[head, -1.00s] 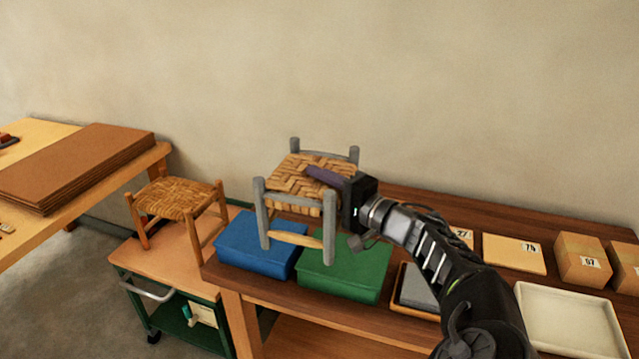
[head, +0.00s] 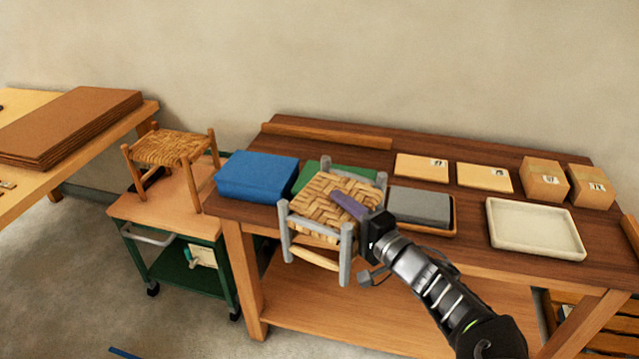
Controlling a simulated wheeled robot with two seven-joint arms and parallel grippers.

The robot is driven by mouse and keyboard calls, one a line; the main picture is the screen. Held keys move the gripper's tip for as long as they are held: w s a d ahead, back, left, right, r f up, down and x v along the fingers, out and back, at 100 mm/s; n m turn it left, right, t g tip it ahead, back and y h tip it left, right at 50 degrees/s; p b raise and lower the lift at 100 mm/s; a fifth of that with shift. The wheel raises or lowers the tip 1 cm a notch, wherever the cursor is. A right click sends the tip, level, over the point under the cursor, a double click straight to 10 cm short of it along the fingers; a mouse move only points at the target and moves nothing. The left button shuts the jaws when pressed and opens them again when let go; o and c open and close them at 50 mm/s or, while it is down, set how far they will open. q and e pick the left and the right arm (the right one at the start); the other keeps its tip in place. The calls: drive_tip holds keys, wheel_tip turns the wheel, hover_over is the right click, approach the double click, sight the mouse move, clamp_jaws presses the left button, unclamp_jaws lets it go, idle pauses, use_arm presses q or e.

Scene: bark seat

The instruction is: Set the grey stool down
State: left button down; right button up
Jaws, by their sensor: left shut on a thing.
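The grey stool (head: 322,199) has grey legs, pale wooden rungs and a woven seat. It is upright and slightly tilted in the picture. My left gripper (head: 347,204) is shut on its woven seat at the right side. The stool appears in front of the dark table top (head: 464,226), overlapping its front edge, and its front legs show below that edge. I cannot tell whether any leg touches the table. My right gripper is not in view.
A blue box (head: 257,176) is left of the stool. A tray with a grey slab (head: 420,206), a white tray (head: 535,228) and cardboard boxes (head: 545,180) are right. A brown stool (head: 170,147) stands on a green cart (head: 185,262). Bare table shows behind the boxes.

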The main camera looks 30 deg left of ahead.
use_arm(q)
drive_tip(key=s+d+f+m+t+h+b, duration=0.1)
drive_tip(key=s+d+f+m+t+b, duration=0.1)
drive_tip(key=d+f, duration=0.4)
drive_tip(key=s+d+f+m+t+h+b, duration=0.2)
drive_tip(key=d+f, duration=0.4)
drive_tip(key=f, duration=0.7)
drive_tip(key=shift+s+d+t+b, duration=0.4)
drive_tip(key=shift+s+t+b, duration=0.35)
drive_tip(key=shift+b, duration=0.3)
